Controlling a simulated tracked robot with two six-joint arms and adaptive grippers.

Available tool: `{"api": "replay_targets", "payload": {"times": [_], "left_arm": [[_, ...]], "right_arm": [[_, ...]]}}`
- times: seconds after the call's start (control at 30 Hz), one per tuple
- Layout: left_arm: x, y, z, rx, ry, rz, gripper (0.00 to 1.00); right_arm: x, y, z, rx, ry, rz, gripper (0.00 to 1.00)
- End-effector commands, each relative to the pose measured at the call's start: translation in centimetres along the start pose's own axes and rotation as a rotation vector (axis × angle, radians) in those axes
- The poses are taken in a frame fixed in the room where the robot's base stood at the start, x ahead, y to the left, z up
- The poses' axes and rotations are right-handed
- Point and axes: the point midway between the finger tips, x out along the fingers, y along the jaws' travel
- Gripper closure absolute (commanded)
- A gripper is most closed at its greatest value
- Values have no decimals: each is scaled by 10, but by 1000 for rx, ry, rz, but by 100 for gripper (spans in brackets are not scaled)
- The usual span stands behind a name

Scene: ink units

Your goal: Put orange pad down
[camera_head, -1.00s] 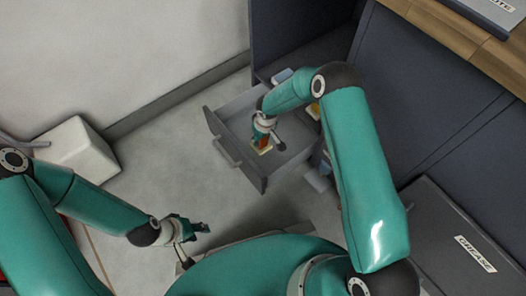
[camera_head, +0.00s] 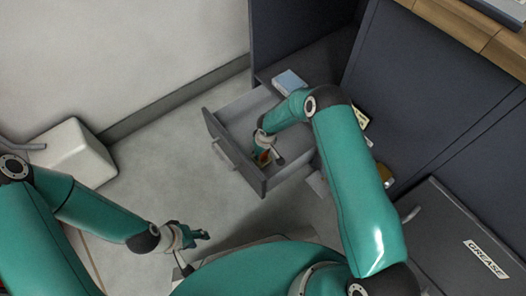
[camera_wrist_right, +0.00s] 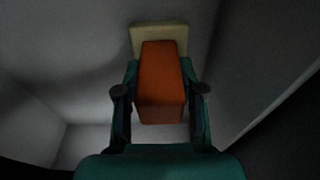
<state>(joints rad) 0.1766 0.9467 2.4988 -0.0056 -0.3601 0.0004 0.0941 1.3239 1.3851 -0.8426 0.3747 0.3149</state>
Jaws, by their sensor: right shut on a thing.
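The orange pad (camera_wrist_right: 161,85) is a block between the fingers of my right gripper (camera_wrist_right: 161,92) in the right wrist view. A pale cream piece (camera_wrist_right: 159,36) shows at its far end. In the head view my right gripper (camera_head: 265,157) reaches down into the open grey drawer (camera_head: 238,150), with a little orange showing at its tip. I cannot tell whether the pad touches the drawer floor. My left gripper (camera_head: 198,237) is at the lower left, away from the drawer; no thing shows at it.
The drawer's front panel (camera_head: 233,155) and side walls stand close around my right gripper. A light blue box (camera_head: 289,82) lies on the cabinet behind. A white bin (camera_head: 75,150) stands at the left.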

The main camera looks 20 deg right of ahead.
Motion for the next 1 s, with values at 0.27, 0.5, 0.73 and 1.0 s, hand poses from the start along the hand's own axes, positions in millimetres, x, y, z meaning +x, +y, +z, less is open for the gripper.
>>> {"api": "replay_targets", "payload": {"times": [0.27,0.5,0.73,1.0], "left_arm": [[2,-1,0,0,0,0,60],[1,0,0,0,0,0,60],[-7,3,0,0,0,0,60],[-26,9,0,0,0,0,60]], "right_arm": [[1,0,0,0,-1,0,36],[1,0,0,0,-1,0,36],[-17,0,-1,0,1,1,36],[-72,1,-1,0,2,1,36]]}}
